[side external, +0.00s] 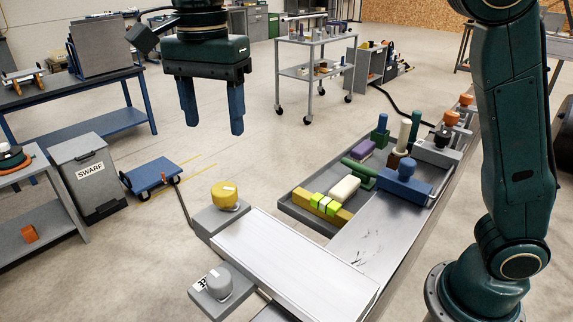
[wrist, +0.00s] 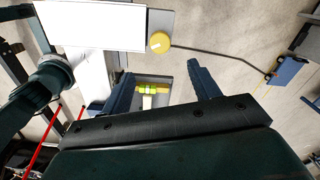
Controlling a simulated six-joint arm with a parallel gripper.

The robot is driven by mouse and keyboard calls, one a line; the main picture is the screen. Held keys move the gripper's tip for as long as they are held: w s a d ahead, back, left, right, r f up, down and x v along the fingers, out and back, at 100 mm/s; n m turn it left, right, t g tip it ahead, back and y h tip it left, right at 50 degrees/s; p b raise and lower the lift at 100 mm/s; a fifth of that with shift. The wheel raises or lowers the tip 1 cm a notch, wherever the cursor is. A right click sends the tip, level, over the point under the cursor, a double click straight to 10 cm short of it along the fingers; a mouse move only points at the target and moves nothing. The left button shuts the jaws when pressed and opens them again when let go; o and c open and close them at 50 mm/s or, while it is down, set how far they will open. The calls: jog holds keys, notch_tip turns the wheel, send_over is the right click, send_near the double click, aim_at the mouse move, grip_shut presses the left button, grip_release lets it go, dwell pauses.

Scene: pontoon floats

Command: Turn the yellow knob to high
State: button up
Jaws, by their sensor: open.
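The yellow knob (side external: 225,195) is a short round cap with a pale pointer mark on top. It sits on a grey block at the far left corner of the white-topped panel (side external: 290,262). It also shows in the wrist view (wrist: 160,42), above and between the fingers. My gripper (side external: 212,112) has two blue fingers pointing down, apart and empty. In the side view it hangs in the air above the knob's level, not touching it. In the wrist view its fingertips (wrist: 162,72) lie below the knob. The scale around the knob cannot be read.
A grey knob (side external: 219,283) sits on another block at the panel's near left. A tray (side external: 300,210) with yellow, green and white blocks lies right of the yellow knob. Blue, green and orange parts stand farther right. A SWARF bin (side external: 90,180) and blue trolley (side external: 152,178) stand left.

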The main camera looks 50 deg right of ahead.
aim_at(224, 188)
jog(key=shift+f, duration=0.1)
jog(key=shift+f, duration=6.8)
jog(key=shift+c, duration=0.4)
jog(key=c, duration=0.9)
jog(key=shift+n, duration=0.3)
